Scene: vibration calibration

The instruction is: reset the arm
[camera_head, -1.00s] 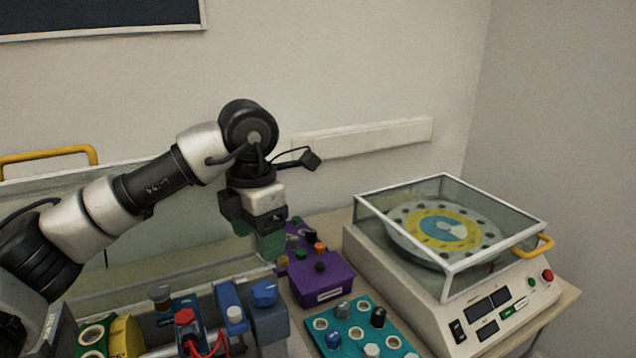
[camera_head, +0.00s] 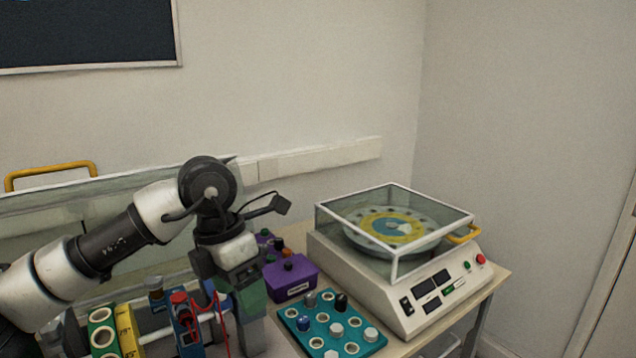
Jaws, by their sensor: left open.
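My left arm comes in from the left, with its elbow raised and its wrist pointing down. My left gripper (camera_head: 248,290) is at the end of it, above the back right part of the bench equipment. It is open, and I see nothing held in it. It stands left of the purple box (camera_head: 290,281) and partly covers the blue-grey parts behind and below it. My right arm and right gripper are not in view.
A teal rack (camera_head: 318,338) with several caps stands right of my gripper. A white machine (camera_head: 437,318) with a clear lid (camera_head: 385,268) over a round tray is at the right. Yellow and blue devices (camera_head: 128,331) crowd the lower left. The air above is free.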

